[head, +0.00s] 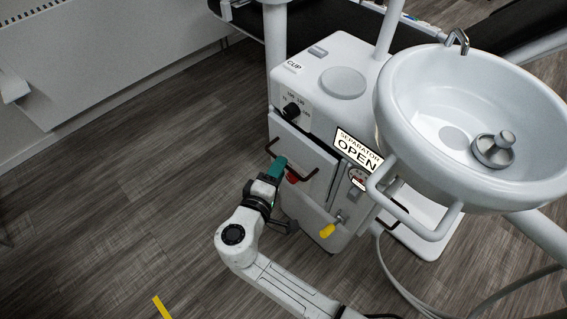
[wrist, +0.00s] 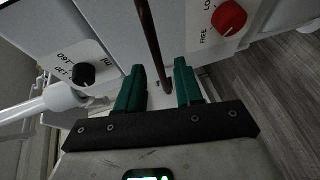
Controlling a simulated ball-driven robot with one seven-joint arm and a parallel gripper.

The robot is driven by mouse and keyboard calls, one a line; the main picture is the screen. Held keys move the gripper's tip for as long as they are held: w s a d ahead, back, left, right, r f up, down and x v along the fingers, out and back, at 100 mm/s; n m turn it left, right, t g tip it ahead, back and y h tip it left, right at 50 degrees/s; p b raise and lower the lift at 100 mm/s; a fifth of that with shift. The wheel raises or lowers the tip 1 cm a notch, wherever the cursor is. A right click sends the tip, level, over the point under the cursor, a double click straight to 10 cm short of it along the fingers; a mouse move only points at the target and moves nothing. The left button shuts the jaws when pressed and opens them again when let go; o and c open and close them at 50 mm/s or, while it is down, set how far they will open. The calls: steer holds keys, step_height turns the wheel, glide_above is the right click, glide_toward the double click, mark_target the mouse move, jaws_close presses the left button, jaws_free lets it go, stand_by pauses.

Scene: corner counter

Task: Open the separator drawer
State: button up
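The white cabinet (head: 325,75) carries a lit sign (head: 358,152) reading "SEPARATOR OPEN". A pale drawer front (head: 301,150) on its left face has a dark bar handle (head: 306,177). My gripper (head: 279,165), with green fingers, is at this handle in the head view. In the wrist view my gripper (wrist: 160,75) is open, with the brown handle bar (wrist: 149,40) passing between its fingers and a visible gap on each side. I cannot tell how far the drawer stands out.
A black dial (head: 291,110) is above the drawer front. A yellow-handled lever (head: 328,230) projects low on the cabinet. A white basin (head: 470,120) and its curved rail overhang at the right. The wood floor (head: 130,170) at the left is clear.

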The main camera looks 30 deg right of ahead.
steer(key=shift+x, duration=1.6)
jaws_close()
